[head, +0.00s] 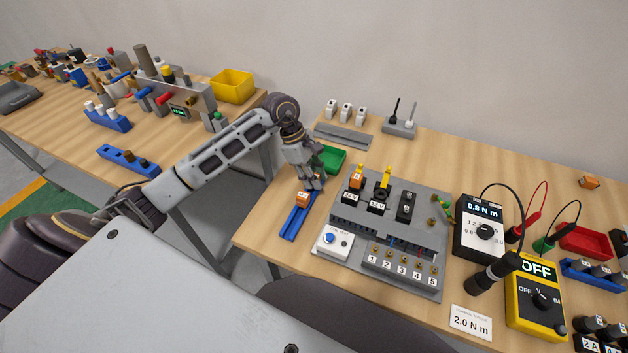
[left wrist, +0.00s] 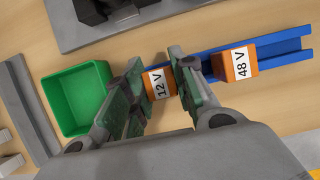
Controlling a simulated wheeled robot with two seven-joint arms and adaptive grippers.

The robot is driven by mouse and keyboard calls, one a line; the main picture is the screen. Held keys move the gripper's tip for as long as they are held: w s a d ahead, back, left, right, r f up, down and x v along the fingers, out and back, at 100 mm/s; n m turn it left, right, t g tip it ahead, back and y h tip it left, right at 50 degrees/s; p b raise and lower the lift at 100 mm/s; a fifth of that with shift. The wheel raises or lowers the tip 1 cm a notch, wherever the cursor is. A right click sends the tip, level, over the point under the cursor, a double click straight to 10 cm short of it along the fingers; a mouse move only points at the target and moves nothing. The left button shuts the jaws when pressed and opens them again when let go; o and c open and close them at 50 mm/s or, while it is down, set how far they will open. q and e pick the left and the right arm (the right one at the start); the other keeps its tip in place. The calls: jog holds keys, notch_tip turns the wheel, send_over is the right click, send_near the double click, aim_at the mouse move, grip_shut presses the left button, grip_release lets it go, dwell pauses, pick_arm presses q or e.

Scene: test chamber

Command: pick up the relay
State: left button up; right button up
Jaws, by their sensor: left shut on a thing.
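My left gripper (head: 317,186) is over the far end of a blue rail (head: 291,232) on the bench. In the left wrist view its fingers (left wrist: 160,72) are shut on an orange relay with a white "12 V" label (left wrist: 161,84). The fingers cover part of this relay, and I cannot tell if it still touches the rail. A second orange relay, labelled "48 V" (left wrist: 239,63), sits in the rail beside it; it also shows in the head view (head: 302,199). My right gripper is not in view.
A green bin (head: 333,158) stands just behind the gripper. A grey panel (head: 345,205) with plugged-in modules is to the right. Another orange part (head: 589,182) lies at the far right. Meters (head: 480,228) and a red tray (head: 584,240) crowd the right side.

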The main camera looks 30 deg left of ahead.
pick_arm(q)
jog(key=shift+r, duration=1.2)
notch_tip(320, 180, up, 5)
jog(key=shift+r+b, duration=0.1)
jog(key=shift+b, duration=0.45)
jog(key=shift+r, duration=1.25)
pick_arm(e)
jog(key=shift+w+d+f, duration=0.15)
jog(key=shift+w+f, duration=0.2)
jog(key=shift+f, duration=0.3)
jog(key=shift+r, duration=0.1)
